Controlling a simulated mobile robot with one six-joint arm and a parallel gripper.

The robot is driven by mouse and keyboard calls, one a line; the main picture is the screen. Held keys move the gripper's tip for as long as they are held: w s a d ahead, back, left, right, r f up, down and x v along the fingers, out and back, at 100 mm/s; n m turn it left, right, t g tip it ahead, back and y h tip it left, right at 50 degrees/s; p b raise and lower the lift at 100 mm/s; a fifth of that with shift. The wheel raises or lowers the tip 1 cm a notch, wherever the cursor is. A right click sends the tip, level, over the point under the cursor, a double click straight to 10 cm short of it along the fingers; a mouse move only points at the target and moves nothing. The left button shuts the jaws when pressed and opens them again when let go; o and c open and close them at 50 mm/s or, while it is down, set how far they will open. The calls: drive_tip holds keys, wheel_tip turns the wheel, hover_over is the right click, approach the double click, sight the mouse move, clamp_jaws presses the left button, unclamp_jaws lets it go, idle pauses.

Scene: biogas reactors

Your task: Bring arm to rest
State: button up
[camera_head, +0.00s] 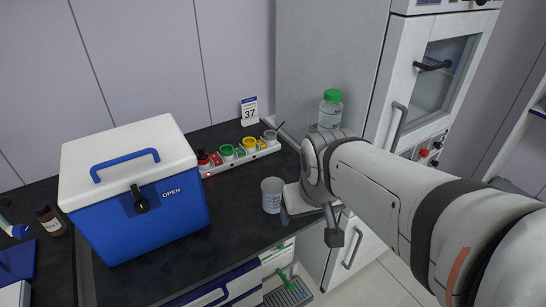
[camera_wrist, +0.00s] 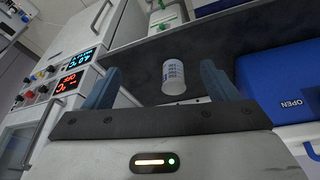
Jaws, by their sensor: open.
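My arm reaches in from the right in the head view, with my gripper (camera_head: 303,190) over the front right part of the dark counter (camera_head: 230,215). In the wrist view my gripper (camera_wrist: 160,82) has its two blue fingers spread wide, with nothing held between them. A white graduated cup (camera_head: 272,195) stands upright on the counter just left of my gripper. The cup also shows in the wrist view (camera_wrist: 173,77), beyond the fingers and apart from them.
A blue cooler box (camera_head: 140,220) with a white lid stands left. A rack of colored-cap containers (camera_head: 240,155) and a "37" card (camera_head: 249,112) are behind. A green-capped bottle (camera_head: 330,108) stands near the cabinet (camera_head: 405,75). Red and blue displays (camera_wrist: 75,72) show left in the wrist view.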

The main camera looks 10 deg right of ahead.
drive_tip(key=shift+s+a+r+g+y, duration=0.15)
drive_tip(key=shift+s+a+g+y, duration=0.15)
drive_tip(key=shift+s+a, duration=0.7)
drive_tip(key=shift+s+d, duration=0.1)
drive_tip(key=shift+d, duration=0.05)
drive_tip(key=shift+c, duration=0.2)
